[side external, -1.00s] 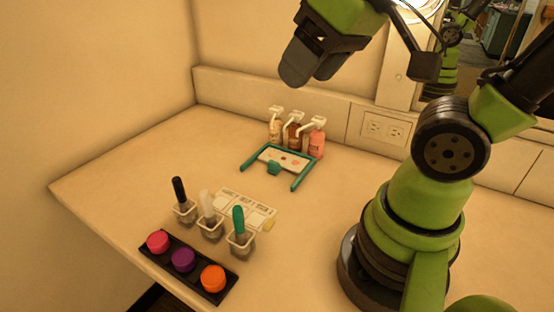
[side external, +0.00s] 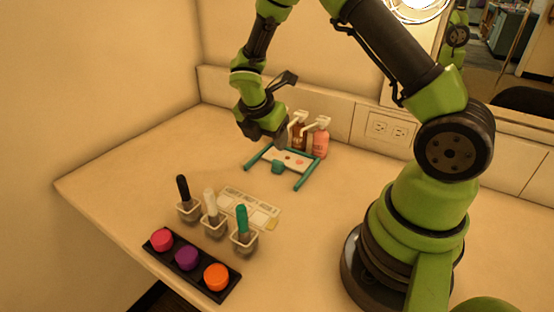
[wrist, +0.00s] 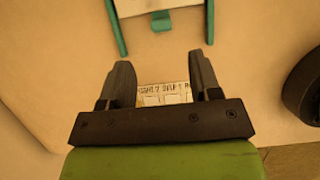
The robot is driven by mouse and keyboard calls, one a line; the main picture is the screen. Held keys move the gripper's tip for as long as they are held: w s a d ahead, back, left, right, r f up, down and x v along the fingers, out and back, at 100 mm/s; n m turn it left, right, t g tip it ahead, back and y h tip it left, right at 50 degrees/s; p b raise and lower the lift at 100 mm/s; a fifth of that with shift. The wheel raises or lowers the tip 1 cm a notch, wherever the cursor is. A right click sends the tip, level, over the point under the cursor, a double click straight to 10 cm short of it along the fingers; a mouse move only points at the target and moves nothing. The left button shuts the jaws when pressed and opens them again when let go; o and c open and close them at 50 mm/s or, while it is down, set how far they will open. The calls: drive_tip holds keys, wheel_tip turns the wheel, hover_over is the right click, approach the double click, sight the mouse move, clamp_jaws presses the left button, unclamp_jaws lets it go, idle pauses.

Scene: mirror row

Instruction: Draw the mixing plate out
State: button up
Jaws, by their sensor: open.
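The mixing plate (side external: 297,160) is a pale plate with small coloured spots. It sits between the teal rails (side external: 305,174) of a frame on the counter, in front of the pump bottles. A teal tab (side external: 277,167) stands at its front edge. In the wrist view, the plate (wrist: 145,7) shows at the top edge, cut off, with its tab (wrist: 161,21) below it. My gripper (side external: 267,142) is open and empty, pointing down above the counter and overlapping the frame's left back part in the side view. In the wrist view, the tab lies beyond the fingertips (wrist: 162,64).
Pump bottles (side external: 320,142) stand behind the frame, one partly hidden by my gripper. A printed card (side external: 250,207) lies in front. Three cups with upright tools (side external: 214,222) and a black tray (side external: 222,288) with three coloured pots stand nearer the front. The left counter is clear.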

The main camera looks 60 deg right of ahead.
sight(278, 161)
drive_tip(key=x, duration=0.9)
drive_tip(key=shift+f, duration=0.15)
